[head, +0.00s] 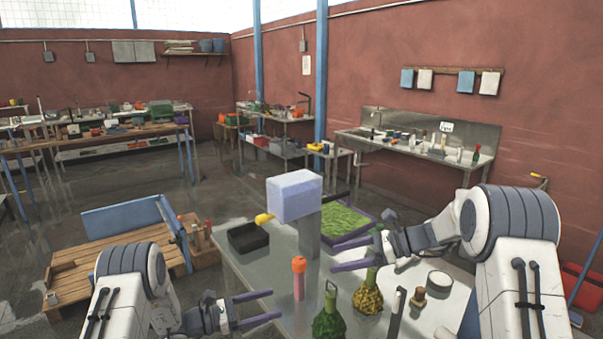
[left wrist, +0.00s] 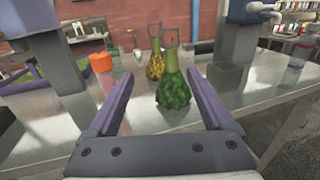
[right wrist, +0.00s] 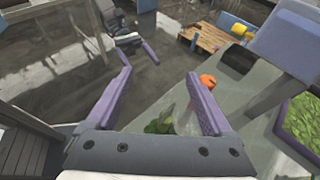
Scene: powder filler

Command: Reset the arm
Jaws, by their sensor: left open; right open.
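My left gripper (head: 257,310) is open and empty at the near left edge of the steel table (head: 262,268). In the left wrist view its purple fingers (left wrist: 163,100) are spread, with a green textured flask (left wrist: 173,92) beyond and between them, apart from both. My right gripper (head: 362,254) is open and empty above the table's right part, its fingers pointing left. In the right wrist view its fingers (right wrist: 158,95) are spread, and the left gripper (right wrist: 137,45) shows beyond them.
A wooden pallet (head: 110,255) lies left.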

